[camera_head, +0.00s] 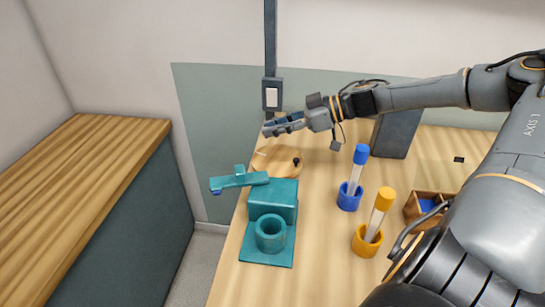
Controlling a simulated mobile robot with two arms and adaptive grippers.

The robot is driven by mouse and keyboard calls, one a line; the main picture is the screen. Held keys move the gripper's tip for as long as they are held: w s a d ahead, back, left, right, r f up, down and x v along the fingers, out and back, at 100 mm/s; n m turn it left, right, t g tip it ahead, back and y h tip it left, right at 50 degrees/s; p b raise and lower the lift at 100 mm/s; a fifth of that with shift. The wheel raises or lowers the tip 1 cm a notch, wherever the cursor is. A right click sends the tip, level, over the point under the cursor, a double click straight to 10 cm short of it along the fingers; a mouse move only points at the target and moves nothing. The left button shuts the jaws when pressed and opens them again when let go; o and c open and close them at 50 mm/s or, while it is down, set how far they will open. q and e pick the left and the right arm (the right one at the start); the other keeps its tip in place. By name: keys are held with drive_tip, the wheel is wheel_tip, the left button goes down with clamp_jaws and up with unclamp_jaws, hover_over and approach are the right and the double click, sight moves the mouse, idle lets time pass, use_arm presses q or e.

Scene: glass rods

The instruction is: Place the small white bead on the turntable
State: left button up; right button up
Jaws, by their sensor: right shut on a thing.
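The turntable (277,168) looks to be the round wooden disc on the table, behind the teal device. A small dark knob shows near its right edge. My right gripper (268,129) reaches in from the right and is above the turntable's far side. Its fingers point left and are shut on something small. I cannot clearly make out the small white bead; the fingers hide what is between them. My left gripper is not in view.
A teal device (272,200) with a spout and cup stands in front of the turntable. A blue-capped tube (356,170) and a yellow-capped tube (380,212) stand in holders to the right. A wooden box (413,208) and a dark panel (392,137) are farther right.

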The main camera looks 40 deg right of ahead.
sight(276, 165)
wheel_tip(276, 165, down, 2)
drive_tip(key=f, duration=0.3)
drive_tip(key=shift+s+a+f, duration=0.1)
drive_tip(key=shift+s+f, duration=0.05)
drive_tip(key=shift+s, duration=0.1)
drive_tip(key=shift+w+f, duration=0.1)
drive_tip(key=shift+f, duration=0.25)
wheel_tip(276, 165, down, 3)
drive_tip(key=shift+f+b, duration=0.1)
drive_tip(key=shift+b, duration=0.25)
drive_tip(key=shift+f, duration=0.2)
drive_tip(key=o, duration=0.8)
drive_tip(key=shift+c, duration=0.2)
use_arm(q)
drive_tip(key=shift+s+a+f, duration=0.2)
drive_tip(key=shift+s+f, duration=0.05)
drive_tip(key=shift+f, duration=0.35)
